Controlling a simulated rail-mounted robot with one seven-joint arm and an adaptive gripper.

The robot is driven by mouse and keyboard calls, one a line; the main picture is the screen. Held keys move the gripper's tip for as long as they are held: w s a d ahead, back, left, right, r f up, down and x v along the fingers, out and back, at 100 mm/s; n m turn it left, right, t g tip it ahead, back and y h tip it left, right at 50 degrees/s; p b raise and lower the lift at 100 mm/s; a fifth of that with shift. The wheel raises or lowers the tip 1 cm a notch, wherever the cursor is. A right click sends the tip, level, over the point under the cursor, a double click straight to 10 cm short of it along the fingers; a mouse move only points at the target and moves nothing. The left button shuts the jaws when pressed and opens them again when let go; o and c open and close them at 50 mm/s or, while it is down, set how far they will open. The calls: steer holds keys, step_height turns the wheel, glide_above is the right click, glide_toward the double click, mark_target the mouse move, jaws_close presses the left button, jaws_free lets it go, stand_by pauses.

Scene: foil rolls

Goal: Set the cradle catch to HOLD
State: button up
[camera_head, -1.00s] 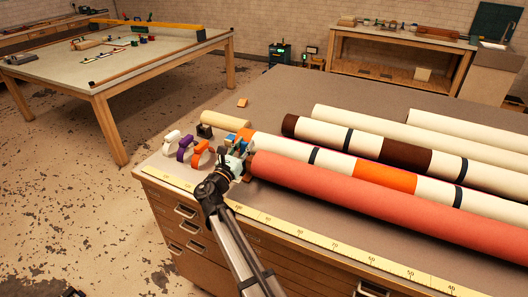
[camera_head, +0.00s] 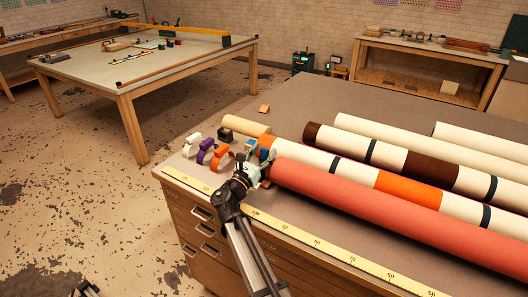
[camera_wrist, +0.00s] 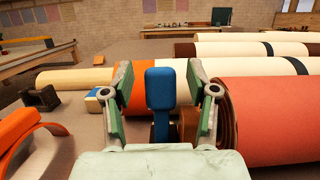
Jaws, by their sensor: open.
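My gripper (camera_wrist: 160,76) is open, one finger on each side of the blue head, with small gaps visible. No HOLD marking is legible. In the head view my gripper (camera_head: 258,158) is at the left end of the red roll (camera_head: 375,208) and hides most of the catch.
Orange, purple and white cuffs (camera_head: 219,152) stand left of my gripper. A dark block (camera_head: 226,134) and a cream roll (camera_head: 246,125) lie behind them. More long rolls (camera_head: 420,165) fill the right. A yellow ruler strip (camera_head: 310,241) runs along the bench's front edge.

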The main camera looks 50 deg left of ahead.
steer(key=v, duration=1.1)
steer(key=shift+s+d, duration=0.1)
steer(key=shift+s, duration=0.15)
